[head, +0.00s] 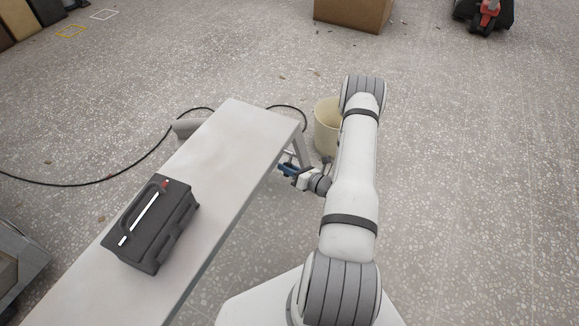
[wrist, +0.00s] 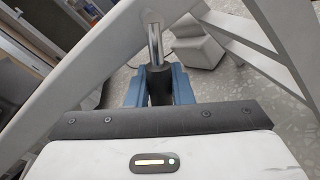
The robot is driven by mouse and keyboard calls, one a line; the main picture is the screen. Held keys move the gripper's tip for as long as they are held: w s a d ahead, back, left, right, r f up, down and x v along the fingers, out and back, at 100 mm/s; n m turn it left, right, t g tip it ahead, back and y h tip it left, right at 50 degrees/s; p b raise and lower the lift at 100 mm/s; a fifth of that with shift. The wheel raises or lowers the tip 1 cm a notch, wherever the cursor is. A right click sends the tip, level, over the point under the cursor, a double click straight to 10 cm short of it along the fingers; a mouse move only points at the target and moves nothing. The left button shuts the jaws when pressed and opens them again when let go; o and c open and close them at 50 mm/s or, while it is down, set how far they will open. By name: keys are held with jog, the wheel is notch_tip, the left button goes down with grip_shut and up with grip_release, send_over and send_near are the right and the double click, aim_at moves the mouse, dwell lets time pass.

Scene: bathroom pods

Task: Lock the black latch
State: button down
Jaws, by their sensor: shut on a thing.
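My gripper (head: 289,171) is low beside the right edge of the pale bench, near the bench's far legs. In the wrist view its blue fingers (wrist: 160,80) are shut on a black cylindrical piece, which looks like the black latch (wrist: 159,88). A shiny metal rod (wrist: 155,42) runs up out of the black piece to a pale bench leg (wrist: 105,50). The fingers hide the latch's sides. In the head view I cannot make out the latch. The frames do not show clearly whether it is locked.
A black toolbox (head: 155,225) sits on the near part of the bench (head: 225,140). A cream bucket (head: 325,130) stands behind my arm. A dark cable (head: 90,180) lies on the floor at left. A cardboard box (head: 352,12) is farther back. Floor at right is clear.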

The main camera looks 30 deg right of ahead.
jog(key=shift+d, duration=0.15)
jog(key=c, duration=1.3)
grip_release()
jog(key=shift+s, duration=0.15)
jog(key=p+v, duration=0.1)
jog(key=v, duration=0.6)
jog(key=shift+s+d, duration=0.1)
jog(key=shift+s, duration=0.15)
jog(key=shift+c, duration=0.4)
